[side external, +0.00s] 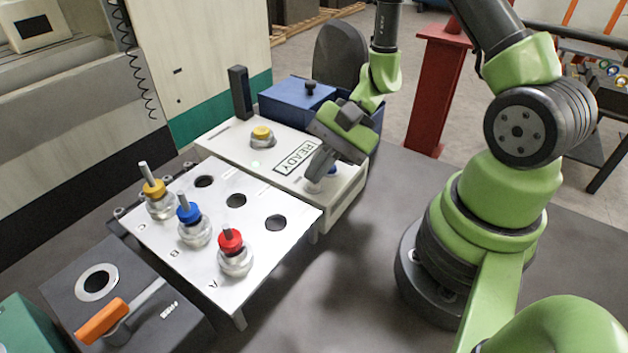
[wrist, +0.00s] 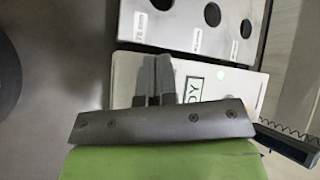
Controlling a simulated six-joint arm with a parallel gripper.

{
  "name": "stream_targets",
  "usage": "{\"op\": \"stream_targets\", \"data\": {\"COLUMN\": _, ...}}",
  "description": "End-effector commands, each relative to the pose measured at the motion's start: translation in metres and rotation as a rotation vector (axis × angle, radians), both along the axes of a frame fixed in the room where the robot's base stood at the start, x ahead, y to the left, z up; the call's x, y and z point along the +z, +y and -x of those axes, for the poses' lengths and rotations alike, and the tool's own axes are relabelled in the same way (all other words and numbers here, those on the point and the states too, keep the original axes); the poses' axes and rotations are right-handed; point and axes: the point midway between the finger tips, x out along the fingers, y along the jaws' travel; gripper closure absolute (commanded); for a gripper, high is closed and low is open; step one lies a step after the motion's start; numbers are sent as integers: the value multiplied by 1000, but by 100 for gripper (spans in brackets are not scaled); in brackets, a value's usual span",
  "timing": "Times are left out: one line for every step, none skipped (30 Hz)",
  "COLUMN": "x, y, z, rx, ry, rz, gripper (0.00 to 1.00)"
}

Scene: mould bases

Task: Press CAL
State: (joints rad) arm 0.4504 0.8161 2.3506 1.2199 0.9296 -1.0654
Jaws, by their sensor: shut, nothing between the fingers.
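A white box (side external: 225,147) with a READY label (side external: 296,157) stands behind the holed plate. I cannot read CAL on either.
A metal plate (side external: 215,217) carries yellow, blue and red-topped pieces on its left and has open holes on its right. A blue bin (side external: 290,97) and a dark upright post (side external: 240,92) stand behind the box. An orange-handled lever (side external: 103,320) is at front left.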

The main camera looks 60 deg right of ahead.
Motion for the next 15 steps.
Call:
{"op": "stream_targets", "data": {"x": -1, "y": 0, "z": 0, "rx": 0, "ry": 0, "rz": 0, "gripper": 100}}
{"op": "stream_targets", "data": {"x": -1, "y": 0, "z": 0, "rx": 0, "ry": 0, "rz": 0, "gripper": 100}}
{"op": "stream_targets", "data": {"x": -1, "y": 0, "z": 0, "rx": 0, "ry": 0, "rz": 0, "gripper": 100}}
{"op": "stream_targets", "data": {"x": -2, "y": 0, "z": 0, "rx": 0, "ry": 0, "rz": 0, "gripper": 100}}
{"op": "stream_targets", "data": {"x": -2, "y": 0, "z": 0, "rx": 1, "ry": -1, "rz": 0, "gripper": 100}}
{"op": "stream_targets", "data": {"x": -3, "y": 0, "z": 0, "rx": 1, "ry": -1, "rz": 0, "gripper": 100}}
{"op": "stream_targets", "data": {"x": -3, "y": 0, "z": 0, "rx": 1, "ry": -1, "rz": 0, "gripper": 100}}
{"op": "stream_targets", "data": {"x": -3, "y": 0, "z": 0, "rx": 0, "ry": 0, "rz": 0, "gripper": 100}}
{"op": "stream_targets", "data": {"x": -4, "y": 0, "z": 0, "rx": 0, "ry": 0, "rz": 0, "gripper": 100}}
{"op": "stream_targets", "data": {"x": -4, "y": 0, "z": 0, "rx": 0, "ry": 0, "rz": 0, "gripper": 100}}
{"op": "stream_targets", "data": {"x": -5, "y": 0, "z": 0, "rx": 0, "ry": 0, "rz": 0, "gripper": 100}}
{"op": "stream_targets", "data": {"x": -5, "y": 0, "z": 0, "rx": -1, "ry": 1, "rz": 0, "gripper": 100}}
{"op": "stream_targets", "data": {"x": -5, "y": 0, "z": 0, "rx": -1, "ry": 1, "rz": 0, "gripper": 100}}
{"op": "stream_targets", "data": {"x": -6, "y": 0, "z": 0, "rx": -1, "ry": 1, "rz": 0, "gripper": 100}}
{"op": "stream_targets", "data": {"x": -6, "y": 0, "z": 0, "rx": -1, "ry": 1, "rz": 0, "gripper": 100}}
